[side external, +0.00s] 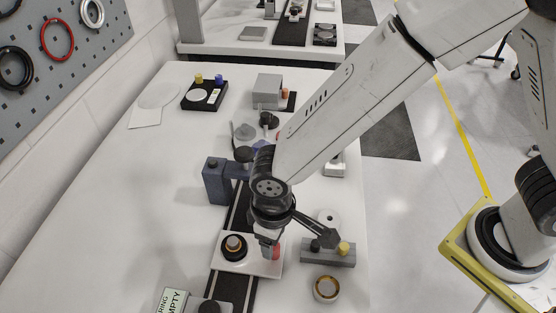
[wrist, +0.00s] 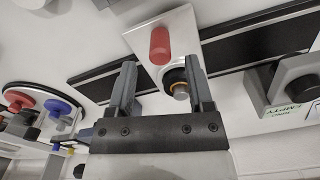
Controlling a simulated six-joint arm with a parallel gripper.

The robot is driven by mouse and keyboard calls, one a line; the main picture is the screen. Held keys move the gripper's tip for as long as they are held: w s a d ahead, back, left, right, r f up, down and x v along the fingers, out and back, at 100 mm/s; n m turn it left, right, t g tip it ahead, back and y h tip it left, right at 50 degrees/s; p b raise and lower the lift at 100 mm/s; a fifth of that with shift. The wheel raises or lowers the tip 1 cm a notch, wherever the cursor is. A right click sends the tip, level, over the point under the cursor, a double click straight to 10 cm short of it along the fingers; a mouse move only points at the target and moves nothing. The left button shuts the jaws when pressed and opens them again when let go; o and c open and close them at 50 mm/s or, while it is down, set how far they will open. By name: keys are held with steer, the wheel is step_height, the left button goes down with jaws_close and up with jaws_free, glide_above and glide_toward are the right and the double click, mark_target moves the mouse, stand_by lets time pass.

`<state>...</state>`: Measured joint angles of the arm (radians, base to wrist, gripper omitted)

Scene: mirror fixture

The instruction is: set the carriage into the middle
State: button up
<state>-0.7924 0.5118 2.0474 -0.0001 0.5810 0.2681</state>
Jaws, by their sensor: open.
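The carriage, taken here as the white plate (side external: 225,252) with a red upright handle (side external: 276,252) and a black round knob with an orange ring (side external: 234,246), sits on a dark rail (side external: 235,287). My gripper (side external: 268,247) is low over the right side of the plate, beside the red handle. In the wrist view the open jaws (wrist: 159,62) point at the plate (wrist: 181,22). I cannot tell whether anything touches.
A grey block (side external: 329,256) with black and yellow knobs and a ringed round part (side external: 327,289) stand to the right. A blue-grey block (side external: 215,182) stands beside the rail's far part. An "EMPTY" sign (side external: 173,301) is at the front. The table's left side is clear.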

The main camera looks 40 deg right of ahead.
steer(key=shift+r, duration=2)
steer(key=d+r+m+t, duration=0.2)
steer(key=d+m, duration=0.4)
steer(key=d, duration=2.2)
steer(key=shift+w+t, duration=0.25)
steer(key=shift+t, duration=0.05)
